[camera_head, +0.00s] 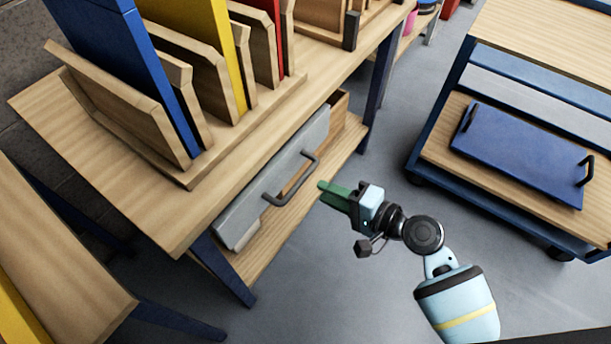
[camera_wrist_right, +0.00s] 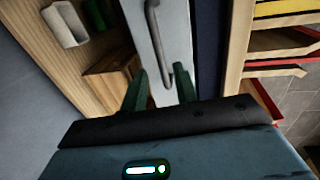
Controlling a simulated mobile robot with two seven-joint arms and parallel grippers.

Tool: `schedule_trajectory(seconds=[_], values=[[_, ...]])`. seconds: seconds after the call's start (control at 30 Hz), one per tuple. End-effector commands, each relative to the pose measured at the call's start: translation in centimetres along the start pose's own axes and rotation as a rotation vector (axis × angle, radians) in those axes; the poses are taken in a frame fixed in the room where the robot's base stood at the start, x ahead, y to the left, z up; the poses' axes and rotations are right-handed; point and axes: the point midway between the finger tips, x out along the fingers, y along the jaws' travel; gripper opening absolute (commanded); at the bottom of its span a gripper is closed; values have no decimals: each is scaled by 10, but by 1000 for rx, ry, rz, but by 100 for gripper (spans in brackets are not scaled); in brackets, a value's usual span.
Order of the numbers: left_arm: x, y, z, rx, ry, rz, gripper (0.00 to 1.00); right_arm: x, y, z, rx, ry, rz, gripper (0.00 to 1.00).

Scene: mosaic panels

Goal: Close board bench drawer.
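The board bench (camera_head: 110,185) stands at the left with upright boards on top. Its drawer has a grey front (camera_head: 238,205) with a dark bar handle (camera_head: 291,181), and stands partly out under the bench top; a bit of its wooden side (camera_head: 340,106) shows. My right gripper (camera_head: 322,187) is just right of the handle, with its green fingers towards the drawer front. In the right wrist view its fingers (camera_wrist_right: 160,88) are apart with nothing between them gripped. The handle (camera_wrist_right: 154,35) and grey front (camera_wrist_right: 174,25) show just beyond the fingertips; contact cannot be told. My left gripper is out of view.
A blue-framed cart (camera_head: 480,160) with a blue tray (camera_head: 525,150) stands at the right. A lower wooden shelf (camera_head: 262,245) runs under the drawer. Another wooden-topped table (camera_head: 60,260) is at the lower left. The grey floor between bench and cart is clear.

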Motion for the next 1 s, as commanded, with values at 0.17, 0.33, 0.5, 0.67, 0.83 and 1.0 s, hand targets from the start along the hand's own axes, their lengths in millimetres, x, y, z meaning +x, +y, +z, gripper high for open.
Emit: schedule_trajectory(seconds=[0.17, 0.33, 0.5, 0.67, 0.83, 1.0], values=[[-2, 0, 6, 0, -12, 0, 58, 9, 0, -1, 0, 2, -1, 30], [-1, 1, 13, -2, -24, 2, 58, 34, 0, 0, 2, 1, -1, 30], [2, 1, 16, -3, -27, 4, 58, 58, 1, -1, 2, 2, -1, 30], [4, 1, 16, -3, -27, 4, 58, 73, 0, -1, 1, 3, 0, 30], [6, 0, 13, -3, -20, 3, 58, 78, 0, -1, 1, 2, 1, 30], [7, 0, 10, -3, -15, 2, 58, 78, 0, 0, 0, 2, 0, 30]])
